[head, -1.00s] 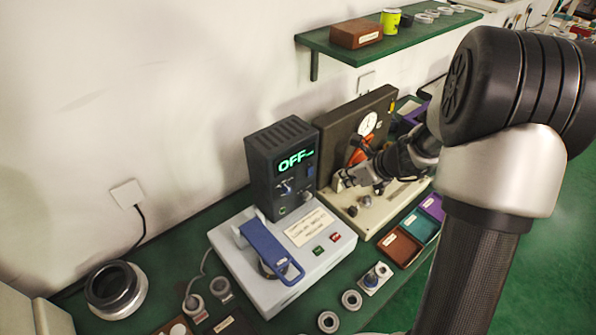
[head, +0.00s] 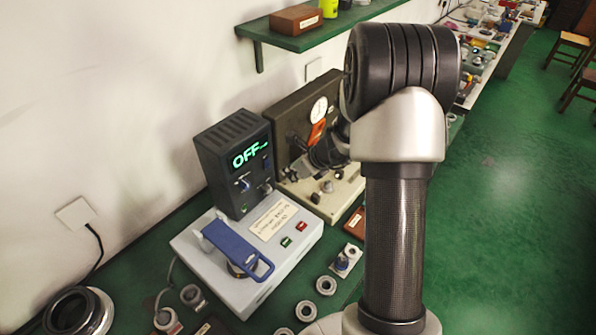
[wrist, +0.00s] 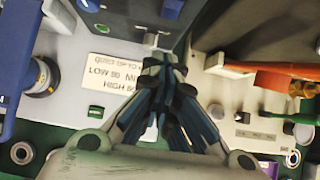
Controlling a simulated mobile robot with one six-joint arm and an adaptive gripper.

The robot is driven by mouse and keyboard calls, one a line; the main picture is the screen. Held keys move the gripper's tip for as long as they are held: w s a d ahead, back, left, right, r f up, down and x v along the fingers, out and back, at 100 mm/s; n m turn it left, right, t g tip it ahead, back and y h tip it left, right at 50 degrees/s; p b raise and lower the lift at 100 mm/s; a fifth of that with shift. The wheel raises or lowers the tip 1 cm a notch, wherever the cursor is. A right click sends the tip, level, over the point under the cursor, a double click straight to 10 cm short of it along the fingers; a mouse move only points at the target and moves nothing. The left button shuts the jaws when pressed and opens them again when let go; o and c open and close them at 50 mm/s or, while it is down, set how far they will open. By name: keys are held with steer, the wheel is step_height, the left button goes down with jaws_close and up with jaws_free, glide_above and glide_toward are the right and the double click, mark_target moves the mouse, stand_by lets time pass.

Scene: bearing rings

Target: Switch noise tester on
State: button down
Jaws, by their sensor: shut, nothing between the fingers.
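The noise tester is a dark display box (head: 233,145) reading green "OFF" above a pale base unit (head: 205,262) with a blue lever arm (head: 235,247). My gripper (head: 287,176) is just right of the display box, by the neighbouring gauge machine (head: 330,190). In the wrist view, my gripper (wrist: 158,62) has its fingers together, empty, beside the white label (wrist: 115,75) and below the dark box front (wrist: 135,20). Whether it touches anything cannot be told.
A green button (head: 286,242) and a red button (head: 302,226) sit on the base unit. Loose bearing rings (head: 326,285) lie in front. A green shelf (head: 330,27) hangs above. The floor (head: 510,200) at right is open.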

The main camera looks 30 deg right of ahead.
mark_target(267, 164)
steer(key=w+a+f, duration=0.2)
steer(key=w, duration=0.3)
steer(key=shift+f, duration=0.2)
steer(key=shift+a, duration=0.1)
steer(key=shift+w+a+f, duration=0.1)
steer(key=shift+w+f, duration=0.1)
steer(key=shift+w, duration=0.2)
steer(key=shift+r, duration=0.1)
steer(key=shift+r+p, duration=0.65)
steer(key=shift+r, duration=0.15)
